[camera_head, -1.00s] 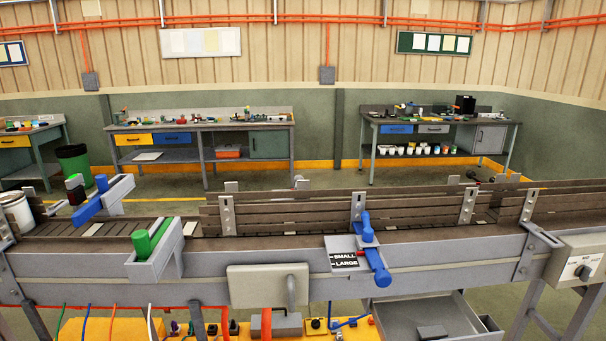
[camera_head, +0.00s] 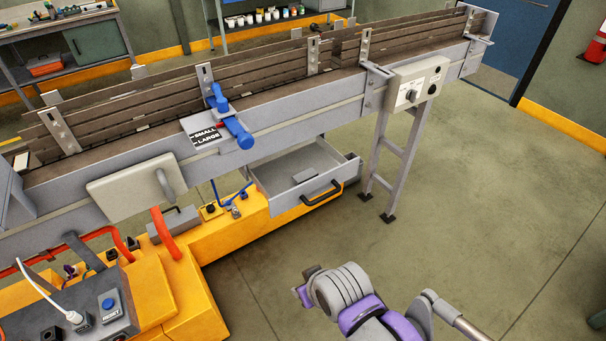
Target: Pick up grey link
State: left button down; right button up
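No part stands out clearly as the grey link. Part of my grey and purple arm shows at the bottom, right of the middle, over open floor and well apart from the drawer. I make out no gripper fingers on it. My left arm is not in view.
The conveyor (camera_head: 270,117) crosses the view, with a blue lever (camera_head: 233,130) and a control box (camera_head: 416,87). A yellow base (camera_head: 232,235) with a reset button box (camera_head: 105,305) is at lower left. Floor at right is clear.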

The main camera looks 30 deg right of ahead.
aim_at(309, 173)
jog(key=i+l+u, duration=0.25)
jog(key=l+u, duration=0.2)
jog(key=l, duration=1.75)
jog(key=k+l+u, duration=0.1)
jog(key=l+u, duration=0.35)
jog(key=l, duration=1.75)
